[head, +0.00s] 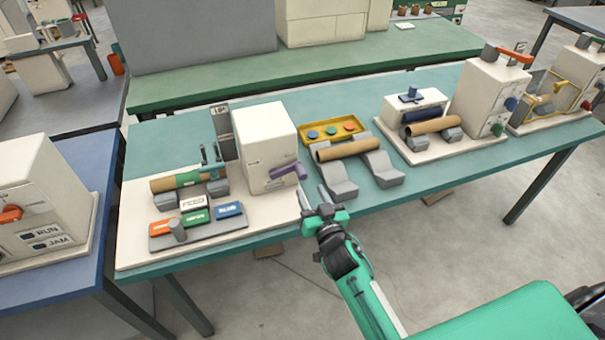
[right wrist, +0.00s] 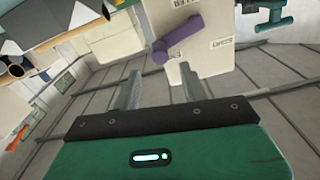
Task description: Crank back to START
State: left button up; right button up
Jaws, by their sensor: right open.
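The cream winder box (head: 268,147) stands on a cream base board near the table's front edge. Its purple crank (head: 285,170) is on the front face, with the arm pointing right and slightly down in the head view. In the right wrist view the purple crank (right wrist: 179,38) lies slantwise across the box face (right wrist: 205,58), near small labels too unclear to read surely. My right gripper (head: 315,201) is in front of and below the crank, apart from it. Its two fingers (right wrist: 160,90) are spread and empty. My left gripper is out of view.
More machines stand farther right. The space before the table's front edge is open.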

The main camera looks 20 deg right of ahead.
aim_at(303, 178)
jog(key=w+p, duration=0.1)
jog(key=w, duration=0.6)
jog(key=shift+w+a, duration=0.1)
jog(key=shift+w, duration=0.15)
grip_shut()
